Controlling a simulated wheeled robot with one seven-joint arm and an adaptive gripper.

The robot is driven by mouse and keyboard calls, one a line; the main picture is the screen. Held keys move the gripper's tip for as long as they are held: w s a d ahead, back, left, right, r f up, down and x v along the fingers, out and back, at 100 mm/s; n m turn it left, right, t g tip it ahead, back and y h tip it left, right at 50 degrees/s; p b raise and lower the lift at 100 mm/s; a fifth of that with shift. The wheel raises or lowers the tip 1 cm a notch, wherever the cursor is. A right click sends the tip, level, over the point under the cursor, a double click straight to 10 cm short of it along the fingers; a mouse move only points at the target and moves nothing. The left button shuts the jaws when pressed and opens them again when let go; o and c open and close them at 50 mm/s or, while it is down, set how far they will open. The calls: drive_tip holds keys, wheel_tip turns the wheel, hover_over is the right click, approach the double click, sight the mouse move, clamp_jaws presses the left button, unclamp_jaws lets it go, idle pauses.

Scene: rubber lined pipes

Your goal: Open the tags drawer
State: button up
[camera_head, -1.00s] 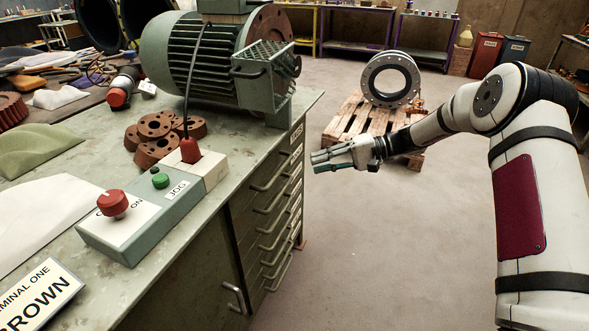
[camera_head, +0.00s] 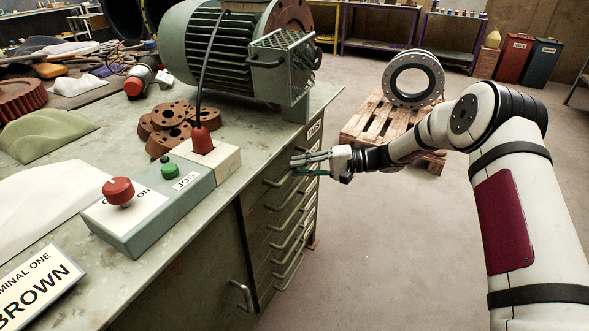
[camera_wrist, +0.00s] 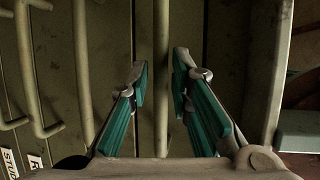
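The top drawer (camera_head: 257,185) of the green bench cabinet appears shut. A label (camera_head: 315,129) sits near its far end, too small to read surely; I cannot confirm that it says tags. My gripper (camera_head: 294,166) is at the cabinet's drawer front, near the top drawer's handle (camera_head: 274,182). In the wrist view my gripper (camera_wrist: 160,85) is open, its two teal-padded fingers apart. A bar handle (camera_wrist: 160,60) runs between the fingertips, with gaps visible on both sides. The drawer's label is not visible in the wrist view.
More drawer handles (camera_head: 288,235) lie below, also in the wrist view (camera_wrist: 82,70). The bench top (camera_head: 130,275) carries a motor (camera_head: 215,50) and a jog control box (camera_head: 150,205). A pallet (camera_head: 375,120) with a pipe stands behind my arm. The floor (camera_head: 390,260) beside the cabinet is clear.

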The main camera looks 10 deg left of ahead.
drive_tip(key=shift+a+f, duration=0.2)
drive_tip(key=shift+a, duration=0.75)
clamp_jaws()
drive_tip(key=shift+s, duration=0.1)
drive_tip(key=s+d, duration=0.3)
drive_tip(key=d, duration=0.6)
drive_tip(key=s+d+p, duration=0.1)
drive_tip(key=s+d, duration=0.2)
drive_tip(key=d, duration=0.7)
drive_tip(key=s+d, duration=0.4)
drive_tip(key=d, duration=0.5)
drive_tip(key=shift+d+p, duration=0.25)
drive_tip(key=shift+p, duration=0.1)
drive_tip(key=shift+s, duration=0.1)
unclamp_jaws()
